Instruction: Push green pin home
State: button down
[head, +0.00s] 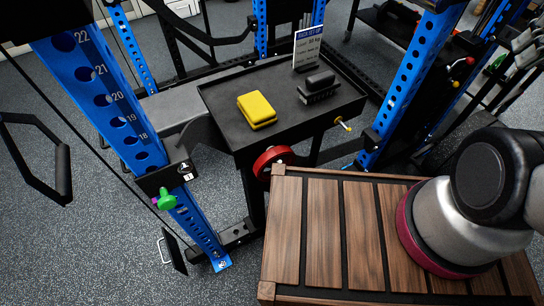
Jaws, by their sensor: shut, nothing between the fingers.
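The green pin (167,199) shows as a bright green knob at the lower part of the near blue upright (108,98), just below a black bracket (160,180) with a small white label. A bit of purple shows at the knob's left side. The knob stands out from the upright's face; how deep its shaft sits in the hole is hidden. My gripper is outside the picture. Only part of my arm shows at the right, over the wooden deck, well apart from the pin.
A black tray table (225,110) holds a yellow block (257,108), a black brush-like object (318,88) and a sign (308,48). A red disc (272,160) and a yellow-ended pin (344,124) are by its edges. A slatted wooden deck (322,230) fills the front right.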

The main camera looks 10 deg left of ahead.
aim_at(168, 202)
jog(key=i+j+u, duration=0.1)
jog(key=u, duration=0.45)
jog(key=j+u, duration=0.15)
jog(key=u, duration=0.2)
jog(key=k+j+u, duration=0.1)
jog(key=u, duration=0.3)
jog(key=j+u, duration=0.35)
jog(key=l+z, duration=0.1)
jog(key=z, duration=1.25)
jog(key=u, duration=1.35)
